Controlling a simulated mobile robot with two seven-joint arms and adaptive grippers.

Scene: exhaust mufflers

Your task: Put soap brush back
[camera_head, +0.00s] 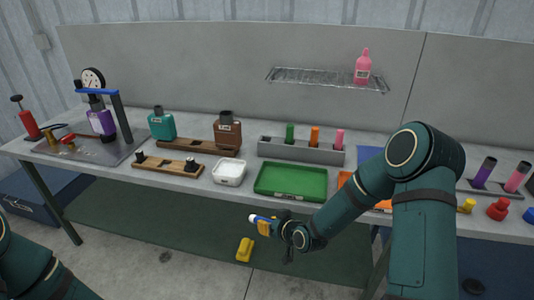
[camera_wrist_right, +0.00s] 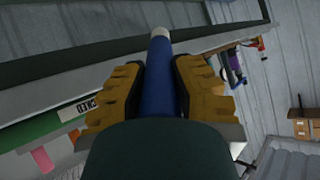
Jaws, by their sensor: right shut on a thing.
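My right gripper (camera_head: 265,226) is shut on a blue cylindrical handle with a white tip (camera_wrist_right: 158,78), held in front of the bench edge. It also shows in the head view (camera_head: 255,218). In the right wrist view, the yellow finger pads of the right gripper (camera_wrist_right: 158,95) press on both sides of the blue handle. Whether it is the soap brush I cannot tell; its other end is hidden. A grey rack (camera_head: 300,151) on the bench holds a green (camera_head: 290,132), an orange (camera_head: 315,135) and a pink (camera_head: 339,139) upright piece. My left gripper is out of view.
A green tray (camera_head: 322,193) and a white tub (camera_head: 229,172) stand near the bench front. A wire shelf (camera_head: 310,76) holds a pink bottle (camera_head: 363,68). My right arm covers part of the bench's right side.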

